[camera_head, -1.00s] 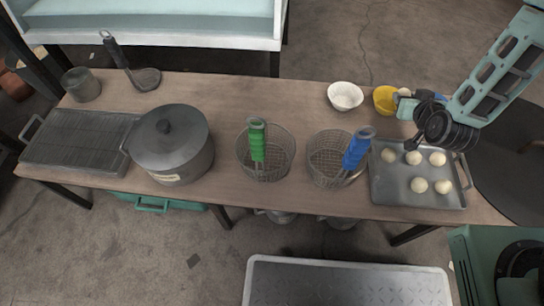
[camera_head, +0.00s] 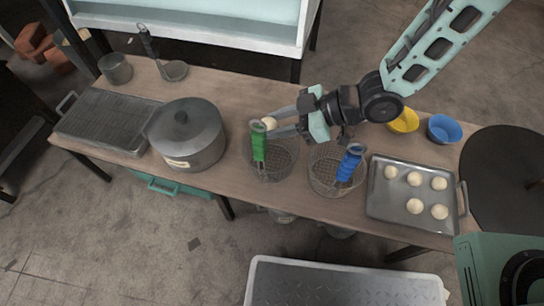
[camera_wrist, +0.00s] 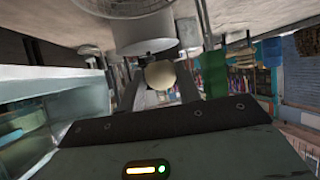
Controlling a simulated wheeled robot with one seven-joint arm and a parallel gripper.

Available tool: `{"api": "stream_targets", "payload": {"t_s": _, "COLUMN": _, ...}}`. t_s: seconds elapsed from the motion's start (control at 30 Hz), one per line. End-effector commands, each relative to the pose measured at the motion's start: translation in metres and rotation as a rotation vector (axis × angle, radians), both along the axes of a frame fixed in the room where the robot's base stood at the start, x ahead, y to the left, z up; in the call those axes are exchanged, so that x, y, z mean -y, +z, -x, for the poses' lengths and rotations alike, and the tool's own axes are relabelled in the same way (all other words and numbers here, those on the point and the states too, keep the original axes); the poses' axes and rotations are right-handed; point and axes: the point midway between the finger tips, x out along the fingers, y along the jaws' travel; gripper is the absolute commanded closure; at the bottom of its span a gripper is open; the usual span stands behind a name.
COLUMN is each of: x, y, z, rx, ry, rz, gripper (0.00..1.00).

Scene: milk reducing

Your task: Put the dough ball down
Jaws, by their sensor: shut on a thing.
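A pale dough ball (camera_head: 269,124) is held between the fingertips of my gripper (camera_head: 272,126), above the table near the top of the green handle (camera_head: 258,145). The wrist view shows the dough ball (camera_wrist: 160,75) between the two fingers, with the green handle (camera_wrist: 215,75) to its right. The green-handled wire basket (camera_head: 278,165) stands on the table just below the gripper in the head view. A second wire basket (camera_head: 325,178) with a blue handle (camera_head: 349,163) stands to its right.
A lidded grey pot (camera_head: 190,150) stands left of the baskets, beside a ridged grill plate (camera_head: 100,120). A metal tray (camera_head: 390,208) with several dough balls lies at the right. A yellow bowl (camera_head: 405,122) and a blue bowl (camera_head: 445,129) stand behind it.

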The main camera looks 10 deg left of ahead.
Motion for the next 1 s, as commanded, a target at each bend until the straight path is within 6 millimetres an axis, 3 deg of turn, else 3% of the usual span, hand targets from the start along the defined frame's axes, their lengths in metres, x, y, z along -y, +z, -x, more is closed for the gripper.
{"api": "stream_targets", "payload": {"t_s": 0.3, "x": -0.001, "y": -0.052, "z": 0.002, "rx": -0.003, "ry": 0.011, "rz": -0.001, "gripper": 0.77}}
{"api": "stream_targets", "payload": {"t_s": 0.7, "x": -0.001, "y": -0.098, "z": 0.002, "rx": -0.002, "ry": 0.009, "rz": -0.002, "gripper": 0.77}}
{"api": "stream_targets", "payload": {"t_s": 1.0, "x": -0.001, "y": -0.099, "z": 0.001, "rx": 0.0, "ry": 0.009, "rz": -0.002, "gripper": 0.77}}
